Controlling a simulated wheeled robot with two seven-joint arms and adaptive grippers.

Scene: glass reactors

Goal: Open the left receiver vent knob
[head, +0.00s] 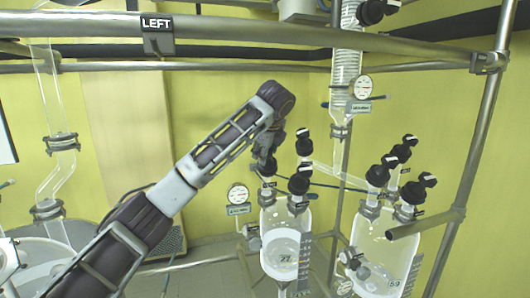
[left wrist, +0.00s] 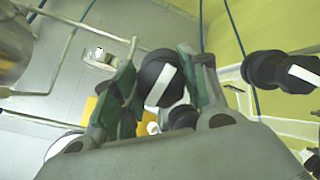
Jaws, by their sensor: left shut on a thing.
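The left receiver (head: 284,222) is a clear glass vessel with pale contents, in the middle of the head view. Several black knobs with white stripes stand on its top, among them one at the upper right (head: 304,144). My left gripper (head: 266,154) reaches down from above at the vessel's left knob (head: 266,168). In the left wrist view, my left gripper (left wrist: 158,66) is shut on a black knob (left wrist: 155,80) with a white stripe, one green-padded finger on each side. I take this for the vent knob; its lower part is hidden. My right gripper is not in view.
A second receiver (head: 378,250) with similar knobs stands to the right. A dial gauge (head: 238,194) is left of the left receiver. Metal rails (head: 440,35) frame the space above. Another striped knob (left wrist: 295,72) shows at the right of the left wrist view.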

